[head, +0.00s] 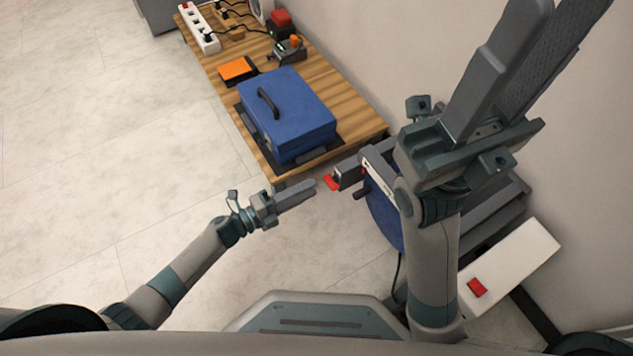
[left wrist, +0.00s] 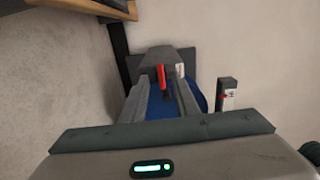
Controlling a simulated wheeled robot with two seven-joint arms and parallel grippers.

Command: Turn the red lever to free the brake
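The red lever (head: 332,182) sits on the end of a grey block beside the blue machine (head: 384,212), at mid-frame in the head view. In the left wrist view the red lever (left wrist: 161,77) stands upright on the grey housing, seen between my fingers. My left gripper (head: 312,184) points at the lever from the left, a small gap short of it. It also shows in the left wrist view (left wrist: 163,100), its two fingers apart with nothing between them. My right gripper (head: 560,12) is raised at the upper right, empty, its fingers apart; it stands clear of the lever.
A wooden table (head: 357,112) holds a blue case (head: 290,110), an orange box (head: 238,69), a power strip (head: 199,27) and small devices. A white box with a red switch (head: 477,287) lies lower right. My right arm covers part of the blue machine. Floor at left is clear.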

